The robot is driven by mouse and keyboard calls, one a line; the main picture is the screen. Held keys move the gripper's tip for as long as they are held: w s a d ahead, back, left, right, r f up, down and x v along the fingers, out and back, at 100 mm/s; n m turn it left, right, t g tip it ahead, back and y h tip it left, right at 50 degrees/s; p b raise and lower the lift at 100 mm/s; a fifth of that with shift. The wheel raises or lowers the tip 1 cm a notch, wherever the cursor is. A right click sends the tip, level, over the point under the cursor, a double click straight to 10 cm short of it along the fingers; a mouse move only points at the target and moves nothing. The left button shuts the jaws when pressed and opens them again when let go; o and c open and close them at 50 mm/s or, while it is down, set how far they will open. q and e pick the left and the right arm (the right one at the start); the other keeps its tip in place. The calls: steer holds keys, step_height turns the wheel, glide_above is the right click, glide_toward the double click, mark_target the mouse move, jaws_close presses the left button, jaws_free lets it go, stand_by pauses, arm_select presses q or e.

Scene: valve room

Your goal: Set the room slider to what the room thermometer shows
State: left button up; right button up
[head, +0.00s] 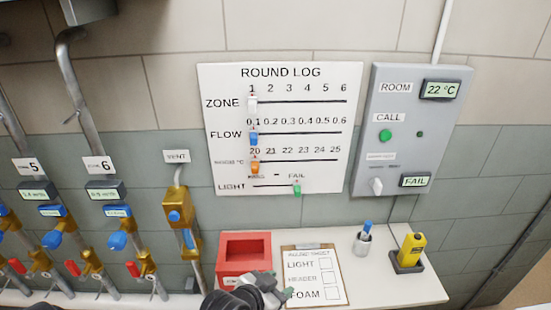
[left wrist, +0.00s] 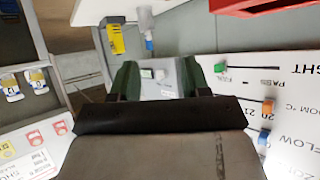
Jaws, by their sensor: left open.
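The room slider is the orange knob (head: 255,167) on the ROOM °C row of the white ROUND LOG board (head: 225,100). It stands at the row's left end, under 20. It also shows in the left wrist view (left wrist: 268,106). The room thermometer display (head: 440,89) on the grey wall panel (head: 405,160) reads 22 °C. My left gripper (head: 268,290) is below the board, in front of the shelf, apart from the slider. In the left wrist view its two fingers (left wrist: 160,82) are spread with nothing held between them. My right gripper does not show.
Other knobs on the board are white (head: 253,102) at 1, blue (head: 253,138) at 0.1 and green (head: 297,188) at FAIL. A red tray (head: 228,273), a clipboard (head: 335,290), a pen cup (head: 362,245) and a yellow device (head: 411,250) occupy the shelf. Pipes with valves (head: 178,210) stand left.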

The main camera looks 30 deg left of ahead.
arm_select(q)
steer(key=w+r+t, duration=0.2)
steer(key=w, duration=0.2)
steer(key=n+t+y, duration=0.6)
steer(key=n+y, duration=0.4)
steer(key=y, duration=0.5)
glide_toward(255, 169)
steer(key=shift+h, duration=0.4)
steer(key=p+x, duration=0.2)
steer(key=x, duration=0.7)
steer(key=shift+w+a+r, duration=0.1)
steer(key=shift+a+r, duration=0.1)
steer(key=shift+r, duration=0.1)
steer(key=shift+w+a+r, duration=0.2)
steer(key=shift+w+a, duration=0.15)
steer(key=shift+w, duration=0.2)
steer(key=shift+c, duration=0.3)
